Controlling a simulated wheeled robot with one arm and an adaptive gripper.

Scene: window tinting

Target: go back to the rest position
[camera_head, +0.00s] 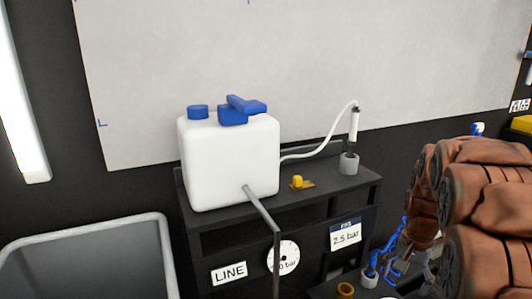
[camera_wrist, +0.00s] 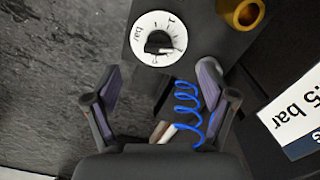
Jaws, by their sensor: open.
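My gripper (camera_wrist: 160,80) is open in the wrist view, its two fingers spread wide. A white dial (camera_wrist: 158,40) marked "bar" with a black knob lies beyond the fingertips, apart from them. A blue coiled hose (camera_wrist: 186,105) shows between the fingers near the right one; I cannot tell whether it touches. In the head view my brown-covered arm fills the right side, and the gripper is mostly hidden there. The dial (camera_head: 283,258) is on the front of the dark bench (camera_head: 215,240), partly behind a thin rod.
A white tank (camera_head: 228,160) with blue caps stands on the bench, its white hose running to a wand (camera_head: 354,125) in a grey holder. A yellow knob (camera_head: 297,181) sits nearby. A grey bin (camera_head: 90,250) is at lower left. A brass cup (camera_wrist: 243,12) is near the dial.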

